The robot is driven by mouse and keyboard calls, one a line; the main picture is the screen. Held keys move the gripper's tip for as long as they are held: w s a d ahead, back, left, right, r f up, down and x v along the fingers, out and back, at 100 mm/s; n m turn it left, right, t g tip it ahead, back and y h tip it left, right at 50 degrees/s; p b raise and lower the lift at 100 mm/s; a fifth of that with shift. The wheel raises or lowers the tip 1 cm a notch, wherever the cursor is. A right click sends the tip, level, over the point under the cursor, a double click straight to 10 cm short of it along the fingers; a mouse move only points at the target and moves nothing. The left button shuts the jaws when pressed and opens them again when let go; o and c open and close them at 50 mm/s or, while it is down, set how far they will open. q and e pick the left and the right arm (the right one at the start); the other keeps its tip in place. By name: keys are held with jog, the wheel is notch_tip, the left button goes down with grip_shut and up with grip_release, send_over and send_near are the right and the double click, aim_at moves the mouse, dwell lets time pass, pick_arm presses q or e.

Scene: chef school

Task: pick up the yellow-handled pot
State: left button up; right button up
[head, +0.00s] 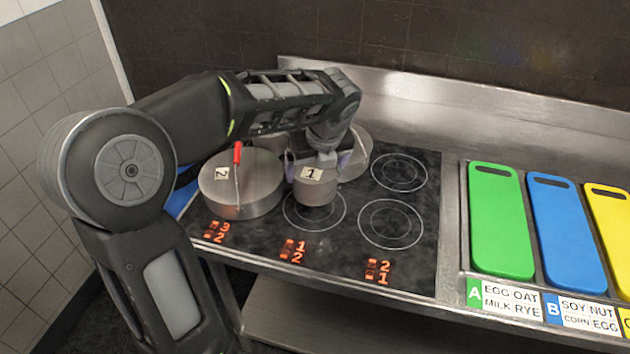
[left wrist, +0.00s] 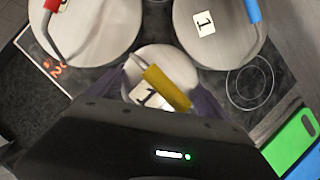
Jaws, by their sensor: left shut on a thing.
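The yellow-handled pot (head: 315,190) is a small steel pot with a label reading 1, at the front middle burner of the black cooktop in the head view. Its yellow handle (left wrist: 167,88) shows in the left wrist view, lying between the jaws. My left gripper (head: 325,158) reaches over the pot from behind and above, and is shut on it. In the head view my arm hides the handle. I cannot tell whether the pot touches the cooktop. My right gripper is not in view.
A red-handled pot (head: 242,187) stands close on the left. A larger blue-handled pot (left wrist: 218,32) stands behind, partly hidden by my arm in the head view. The right burners (head: 391,223) are clear. Green (head: 501,222), blue and yellow boards lie at the right.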

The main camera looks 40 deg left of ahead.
pick_arm(q)
notch_tip(320, 180, up, 5)
jog(key=shift+r, duration=0.1)
dwell(0.7)
